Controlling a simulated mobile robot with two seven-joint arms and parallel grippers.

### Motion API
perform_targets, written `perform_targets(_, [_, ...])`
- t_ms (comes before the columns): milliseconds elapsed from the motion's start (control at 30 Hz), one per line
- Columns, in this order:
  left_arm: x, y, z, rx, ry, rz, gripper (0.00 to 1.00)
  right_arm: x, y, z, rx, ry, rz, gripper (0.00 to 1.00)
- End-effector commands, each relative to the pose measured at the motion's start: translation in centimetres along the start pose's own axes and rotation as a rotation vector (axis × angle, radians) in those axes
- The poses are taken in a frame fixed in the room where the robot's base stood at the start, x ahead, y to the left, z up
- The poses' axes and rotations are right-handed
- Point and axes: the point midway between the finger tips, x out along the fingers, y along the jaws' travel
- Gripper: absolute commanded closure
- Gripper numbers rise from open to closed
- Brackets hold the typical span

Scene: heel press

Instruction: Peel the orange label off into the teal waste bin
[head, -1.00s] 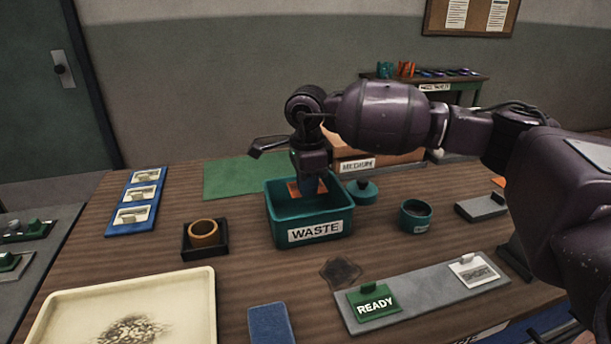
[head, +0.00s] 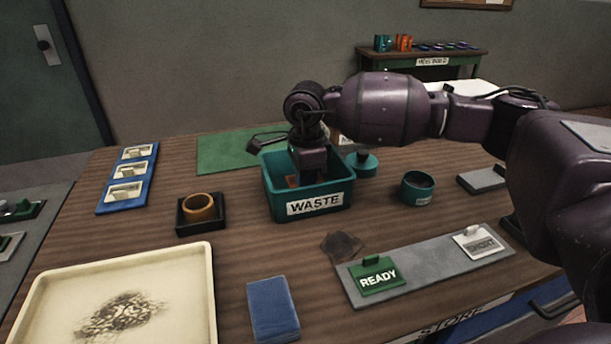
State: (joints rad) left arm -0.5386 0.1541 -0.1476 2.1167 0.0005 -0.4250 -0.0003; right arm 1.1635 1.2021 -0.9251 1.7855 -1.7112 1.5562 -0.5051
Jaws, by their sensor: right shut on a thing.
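The teal waste bin (head: 268,180) stands mid-table with a white WASTE sign on its front. My right arm reaches in from the right, and my right gripper (head: 309,178) points down inside the bin. Its fingertips are hidden by the bin's front wall. A small part of the orange label (head: 292,181) shows inside the bin, just left of the gripper. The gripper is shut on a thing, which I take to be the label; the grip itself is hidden. My left gripper is out of view.
A teal pot (head: 417,189) and a teal lid (head: 362,163) stand right of the bin. An orange ring in a black holder (head: 182,226) is at left. A cream tray (head: 208,300), blue block (head: 272,309) and grey strip with a READY tag (head: 377,277) lie in front.

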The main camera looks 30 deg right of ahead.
Motion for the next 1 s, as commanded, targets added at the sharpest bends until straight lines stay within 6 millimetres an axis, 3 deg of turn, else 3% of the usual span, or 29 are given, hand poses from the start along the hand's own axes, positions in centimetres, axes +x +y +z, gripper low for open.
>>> perform_targets(100, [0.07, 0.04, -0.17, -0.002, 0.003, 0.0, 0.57, -0.03, 0.0, -0.01, 0.0, 0.0, 0.0, 1.0])
perform_targets(133, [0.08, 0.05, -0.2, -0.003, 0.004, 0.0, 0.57, -0.03, 0.0, -0.01, 0.0, 0.0, 0.0, 0.9])
perform_targets(300, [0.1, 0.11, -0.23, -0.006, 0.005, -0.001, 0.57, -0.03, -0.01, -0.01, 0.0, 0.0, 0.0, 0.64])
perform_targets(500, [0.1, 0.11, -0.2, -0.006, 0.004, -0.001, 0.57, -0.03, -0.01, -0.01, 0.0, 0.0, 0.0, 0.63])
perform_targets(667, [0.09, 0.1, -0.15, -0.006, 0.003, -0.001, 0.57, -0.02, -0.01, -0.01, 0.0, 0.0, 0.0, 0.39])
perform_targets(1000, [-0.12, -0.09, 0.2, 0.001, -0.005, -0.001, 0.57, -0.18, -0.01, 0.0, 0.0, 0.0, -0.001, 0.38])
